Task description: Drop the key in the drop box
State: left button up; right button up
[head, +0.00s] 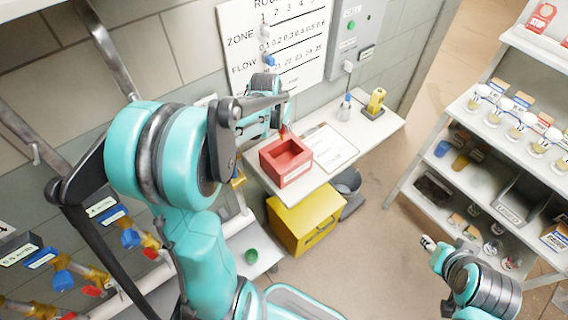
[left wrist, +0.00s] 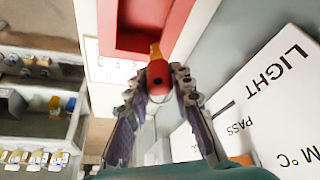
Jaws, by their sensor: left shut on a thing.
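The key (left wrist: 158,74) has a red head with a dark hole and a short yellow shaft. My left gripper (left wrist: 158,84) is shut on its red head, with the shaft pointing towards the red drop box (left wrist: 108,32). In the head view the open-topped drop box (head: 297,176) stands on a white shelf, and my left gripper (head: 284,128) is at its back edge. Only a small reddish bit of the key shows there. I cannot tell its exact height over the box. My right gripper (head: 428,243) is low at the right, far from the box; its fingers are too small to judge.
The white shelf (head: 378,138) also bears a paper sheet (head: 330,147), a small bottle (head: 344,107) and a yellow device (head: 376,101). A yellow cabinet (head: 306,222) stands below. A stocked rack (head: 480,125) is at the right; the floor between is clear.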

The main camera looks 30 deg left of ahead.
pick_arm(q)
jog(key=shift+f+b, duration=1.15)
jog(key=shift+f, duration=0.75)
jog(key=o, duration=0.9)
jog(key=shift+r, duration=0.1)
jog(key=v, duration=1.2)
jog(key=shift+d, duration=0.1)
